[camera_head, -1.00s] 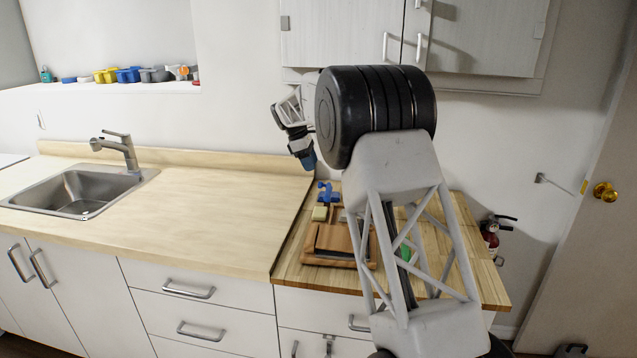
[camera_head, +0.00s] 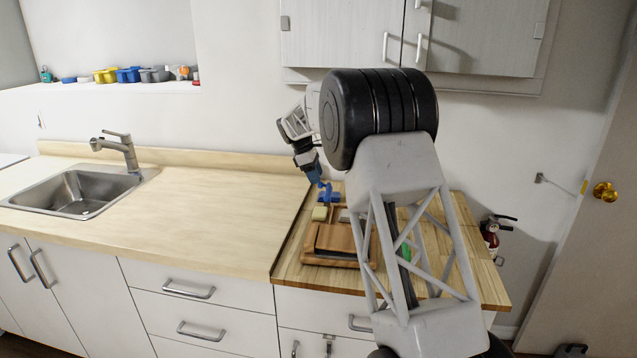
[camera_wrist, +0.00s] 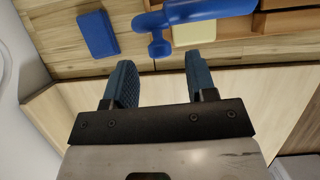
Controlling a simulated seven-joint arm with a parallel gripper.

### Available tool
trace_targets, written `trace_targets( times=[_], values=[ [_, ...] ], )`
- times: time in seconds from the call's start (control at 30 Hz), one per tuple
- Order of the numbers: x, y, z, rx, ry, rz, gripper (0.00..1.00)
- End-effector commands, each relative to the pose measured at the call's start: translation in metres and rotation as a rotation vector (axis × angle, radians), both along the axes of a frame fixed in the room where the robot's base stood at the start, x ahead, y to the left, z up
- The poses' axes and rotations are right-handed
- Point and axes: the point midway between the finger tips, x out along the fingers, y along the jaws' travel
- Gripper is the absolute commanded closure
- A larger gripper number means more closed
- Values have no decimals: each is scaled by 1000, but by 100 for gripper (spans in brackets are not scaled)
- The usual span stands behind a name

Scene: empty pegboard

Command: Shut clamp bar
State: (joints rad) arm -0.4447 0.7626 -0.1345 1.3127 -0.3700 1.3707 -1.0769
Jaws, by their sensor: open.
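The blue clamp (camera_head: 327,196) stands on the wooden board counter, near its back left. In the wrist view the clamp (camera_wrist: 205,11) lies at the top edge, partly cut off. Its short bar with a rounded end (camera_wrist: 158,47) points down toward my fingers. My gripper (camera_head: 315,177) is just above and beside the clamp in the head view. In the wrist view my gripper (camera_wrist: 160,62) is open, with two blue fingers apart and nothing held between them. The bar's end appears ahead of the gap between the fingertips. Whether they touch cannot be told.
A blue block (camera_wrist: 97,34) lies left of the clamp in the wrist view. A pale yellow block (camera_head: 320,213) sits in front of the clamp. A brown wooden tray (camera_head: 330,262) is nearer the front. The long counter (camera_head: 200,215) at left is clear.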

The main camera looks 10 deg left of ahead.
Motion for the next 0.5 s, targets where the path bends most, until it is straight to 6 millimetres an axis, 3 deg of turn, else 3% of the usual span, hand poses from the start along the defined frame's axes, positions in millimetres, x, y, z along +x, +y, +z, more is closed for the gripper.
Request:
trace_targets(
  times=[0.2, 0.5],
  values=[
    [1, -9, -20, 0, 0, -1, 49],
    [1, -11, -27, 0, 0, -1, 49]
  ],
)
